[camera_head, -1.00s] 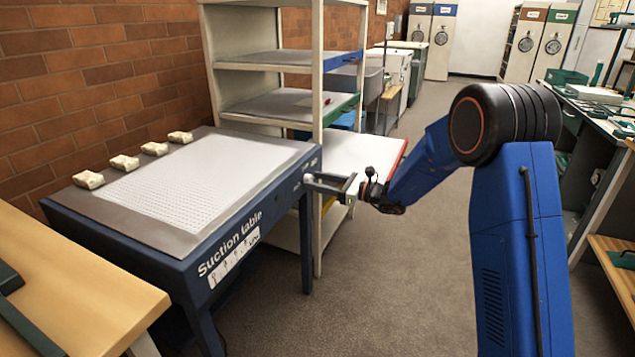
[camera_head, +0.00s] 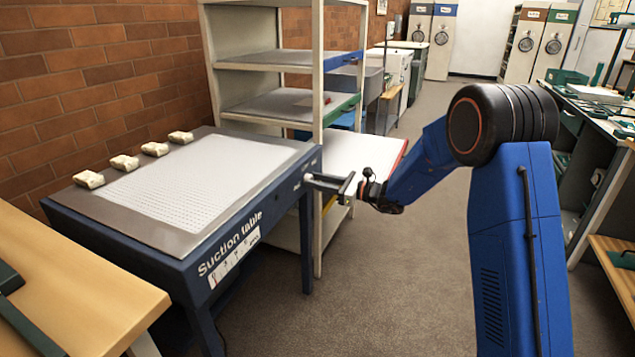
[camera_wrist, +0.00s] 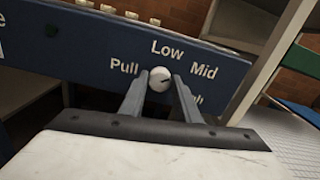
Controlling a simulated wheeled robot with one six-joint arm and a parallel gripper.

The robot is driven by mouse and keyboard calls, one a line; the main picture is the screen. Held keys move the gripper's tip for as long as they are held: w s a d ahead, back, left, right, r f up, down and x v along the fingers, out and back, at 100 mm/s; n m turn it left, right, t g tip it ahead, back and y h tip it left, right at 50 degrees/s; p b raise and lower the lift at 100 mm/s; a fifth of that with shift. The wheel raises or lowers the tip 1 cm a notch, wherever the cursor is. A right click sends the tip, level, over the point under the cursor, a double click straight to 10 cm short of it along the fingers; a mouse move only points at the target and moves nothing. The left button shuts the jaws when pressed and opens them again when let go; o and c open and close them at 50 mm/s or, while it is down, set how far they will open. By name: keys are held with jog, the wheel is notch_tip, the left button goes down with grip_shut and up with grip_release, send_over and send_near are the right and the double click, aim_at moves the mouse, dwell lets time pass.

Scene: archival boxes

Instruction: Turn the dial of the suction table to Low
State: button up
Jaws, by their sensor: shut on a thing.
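The suction table (camera_head: 185,262) is a dark blue table with a white perforated top at the left of the head view. Its dial (camera_wrist: 159,76) is a small round white knob on the blue front panel, in the middle of the wrist view. Labels Pull, Low and Mid stand around it, and another label is partly hidden behind a finger. A dark line shows on the knob's face, but I cannot tell clearly which label it points to. My gripper (camera_wrist: 159,87) is shut on the dial, one finger on each side. In the head view my gripper (camera_head: 311,178) meets the table's right front corner.
Several small cream weights (camera_head: 124,163) lie along the table's back edge. A shelf unit (camera_head: 318,120) stands close behind my gripper. A wooden table (camera_head: 90,290) is at the front left. The floor (camera_head: 400,290) between the suction table and my arm is clear.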

jog(key=n, duration=1)
jog(key=shift+s+f+n, duration=0.1)
jog(key=shift+n, duration=0.3)
dwell(0.4)
jog(key=o, duration=1)
jog(key=shift+o, duration=0.2)
jog(key=v, duration=1.7)
jog(key=shift+d, duration=0.2)
jog(key=shift+s, duration=0.15)
